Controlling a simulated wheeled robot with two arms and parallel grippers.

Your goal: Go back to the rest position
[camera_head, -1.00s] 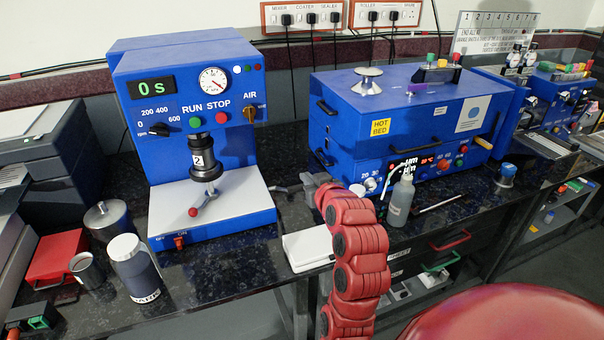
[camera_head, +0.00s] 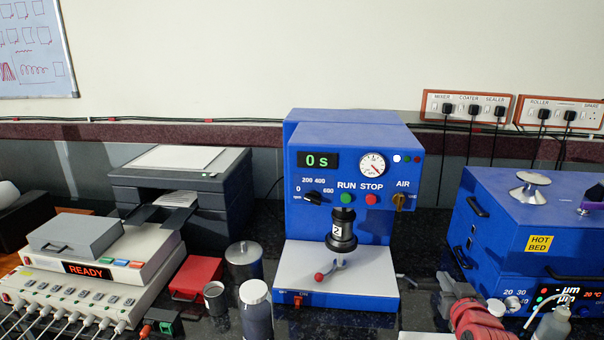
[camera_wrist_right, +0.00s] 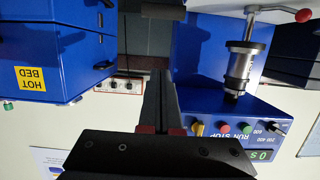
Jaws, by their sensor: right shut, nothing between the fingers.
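My right gripper (camera_head: 447,284) shows at the lower right of the head view, at the end of my red arm. It is shut and empty, between the blue mixer machine (camera_head: 352,148) and the blue hot bed box (camera_head: 520,228). In the right wrist view its dark fingers (camera_wrist_right: 160,100) are together with nothing between them. That view is upside down, with the hot bed box at left and the mixer machine at right. My left gripper is in no view.
A dark bottle with a white lid (camera_head: 256,312), a metal canister (camera_head: 244,262) and a red box (camera_head: 196,278) stand left of the mixer. A squeeze bottle (camera_head: 553,324) stands before the hot bed. A printer (camera_head: 190,190) and a READY unit (camera_head: 92,268) are at left.

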